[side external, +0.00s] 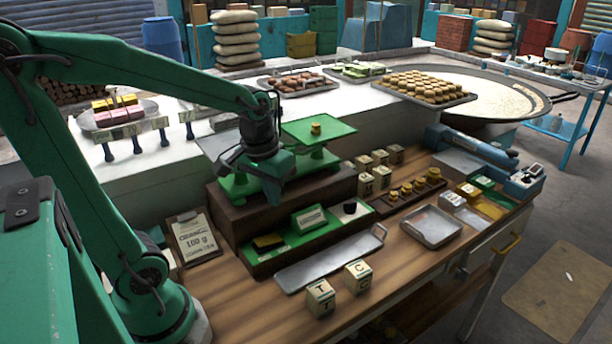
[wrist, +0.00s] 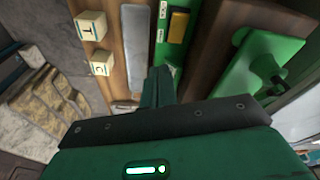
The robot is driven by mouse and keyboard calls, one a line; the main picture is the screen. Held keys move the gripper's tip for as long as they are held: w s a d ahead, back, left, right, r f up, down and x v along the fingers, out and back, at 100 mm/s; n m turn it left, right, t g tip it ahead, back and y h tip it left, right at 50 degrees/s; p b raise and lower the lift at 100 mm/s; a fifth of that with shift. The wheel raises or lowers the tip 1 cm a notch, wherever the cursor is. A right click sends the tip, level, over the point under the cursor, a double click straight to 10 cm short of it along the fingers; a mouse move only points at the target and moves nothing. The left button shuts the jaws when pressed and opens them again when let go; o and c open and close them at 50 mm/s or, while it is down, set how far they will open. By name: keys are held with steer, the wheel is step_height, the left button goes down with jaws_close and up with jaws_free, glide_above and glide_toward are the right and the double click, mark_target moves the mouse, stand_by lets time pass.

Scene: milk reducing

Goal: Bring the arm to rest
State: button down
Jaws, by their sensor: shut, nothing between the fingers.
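My gripper (side external: 272,188) is shut and empty. In the side external view it hangs over the front of the green balance scale (side external: 318,163), in front of its left pan. In the wrist view my gripper (wrist: 160,84) points toward the dark wooden stand and the green tray beside it. A small brass weight (side external: 315,129) sits on the scale's right pan. The left pan is partly hidden behind my gripper. I cannot tell whether my gripper touches the scale.
Letter blocks (side external: 320,297) stand on the wooden table near a long metal tray (side external: 330,262). A 100 g card (side external: 195,238) leans at the left. Brass weights in a wooden rack (side external: 408,190) and an empty metal tray (side external: 432,227) lie to the right. A wide pan (side external: 505,98) stands behind.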

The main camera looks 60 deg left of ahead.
steer(key=s+d+r+m+t, duration=0.3)
steer(key=s+d+r, duration=0.2)
steer(key=r, duration=0.1)
steer(key=shift+s+d+m+t, duration=0.3)
steer(key=shift+m, duration=0.1)
